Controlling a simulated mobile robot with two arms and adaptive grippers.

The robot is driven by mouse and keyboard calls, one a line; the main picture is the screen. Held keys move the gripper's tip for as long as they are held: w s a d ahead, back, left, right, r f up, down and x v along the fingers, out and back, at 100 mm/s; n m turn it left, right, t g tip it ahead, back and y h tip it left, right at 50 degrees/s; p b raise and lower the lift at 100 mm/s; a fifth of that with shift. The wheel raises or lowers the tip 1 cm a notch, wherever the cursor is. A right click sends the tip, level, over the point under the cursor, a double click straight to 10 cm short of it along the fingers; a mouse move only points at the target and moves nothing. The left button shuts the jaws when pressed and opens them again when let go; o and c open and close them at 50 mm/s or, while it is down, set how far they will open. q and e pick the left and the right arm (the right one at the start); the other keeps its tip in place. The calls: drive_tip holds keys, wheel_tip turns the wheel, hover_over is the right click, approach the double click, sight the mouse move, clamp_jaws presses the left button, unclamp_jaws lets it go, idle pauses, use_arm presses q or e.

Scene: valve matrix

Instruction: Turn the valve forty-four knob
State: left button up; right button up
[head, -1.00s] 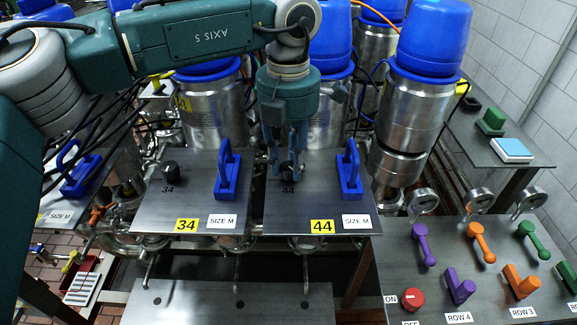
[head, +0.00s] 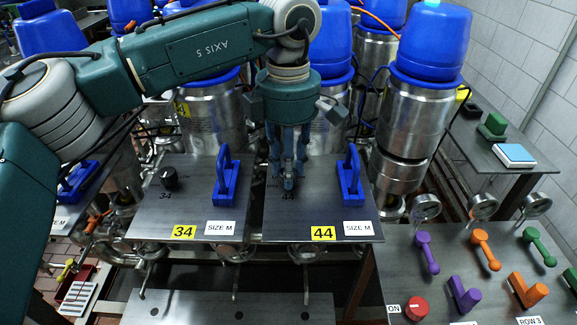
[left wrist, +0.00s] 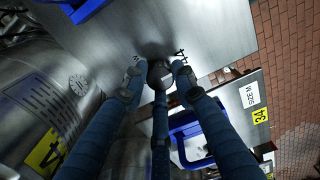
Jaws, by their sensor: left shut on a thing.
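The valve forty-four panel (head: 325,215) is a grey metal plate with a yellow 44 label (head: 323,233) on its front edge. My left gripper (head: 287,183) points down onto this panel, its fingers closed around the small dark knob by the printed 44. The fingers mostly hide the knob in the head view. In the left wrist view the dark knob (left wrist: 160,74) sits between the fingertips of my left gripper (left wrist: 157,82), close to the plate. The knob's turn angle cannot be read. My right gripper is not in view.
A blue handle (head: 350,177) stands right of the gripper and another blue handle (head: 227,178) left of it. The black knob 34 (head: 169,178) is on the left panel. Blue-topped tanks (head: 433,45) stand behind. A lever panel (head: 470,260) is at the lower right.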

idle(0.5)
use_arm(q)
drive_tip(key=o, duration=1.2)
drive_tip(key=shift+c, duration=0.2)
wheel_tip(320, 180, up, 12)
